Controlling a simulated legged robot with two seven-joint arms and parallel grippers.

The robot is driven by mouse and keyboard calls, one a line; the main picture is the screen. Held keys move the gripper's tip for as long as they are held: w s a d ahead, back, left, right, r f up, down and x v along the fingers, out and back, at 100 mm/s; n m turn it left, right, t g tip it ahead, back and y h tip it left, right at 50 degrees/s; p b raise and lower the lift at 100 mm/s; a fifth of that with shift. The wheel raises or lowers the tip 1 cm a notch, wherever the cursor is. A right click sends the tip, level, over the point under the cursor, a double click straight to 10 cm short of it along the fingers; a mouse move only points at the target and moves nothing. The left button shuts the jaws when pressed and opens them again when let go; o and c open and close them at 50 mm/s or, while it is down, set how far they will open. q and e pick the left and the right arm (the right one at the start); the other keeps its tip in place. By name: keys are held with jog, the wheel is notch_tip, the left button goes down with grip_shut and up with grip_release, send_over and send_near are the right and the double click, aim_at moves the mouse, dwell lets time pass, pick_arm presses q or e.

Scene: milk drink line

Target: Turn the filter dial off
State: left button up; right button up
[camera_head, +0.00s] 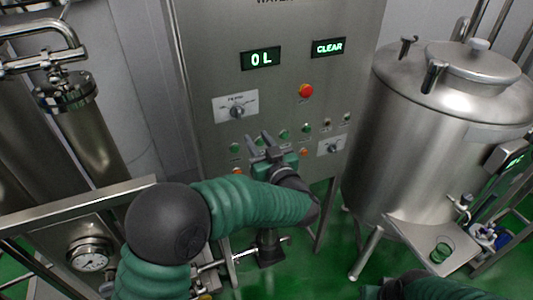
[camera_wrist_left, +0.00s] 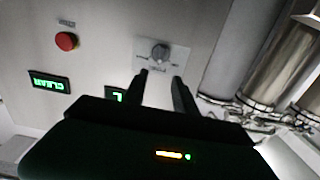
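The filter dial (camera_head: 237,112) is a dark knob on a white plate on the steel control panel's left side. It also shows in the wrist view (camera_wrist_left: 160,53), just beyond my fingertips. Its pointer setting is too small to read. My left gripper (camera_head: 261,145) is in front of the panel, below and right of the dial in the head view. Its two fingers (camera_wrist_left: 159,77) are apart and empty, with a gap between them and the dial. My right gripper is not in view; only part of my right arm shows at the lower right.
The panel (camera_head: 210,60) has displays reading "0 L" (camera_head: 261,59) and "CLEAR" (camera_head: 328,47), a red button (camera_head: 306,91), several small buttons and a second dial (camera_head: 333,147). A steel tank (camera_head: 420,130) stands right; pipes and a rail (camera_head: 80,205) are left.

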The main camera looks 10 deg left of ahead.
pick_arm(q)
jog(key=shift+v, duration=2.8)
jog(key=b+v, duration=0.6)
jog(key=v, duration=1.1)
jog(key=shift+w+d, duration=0.1)
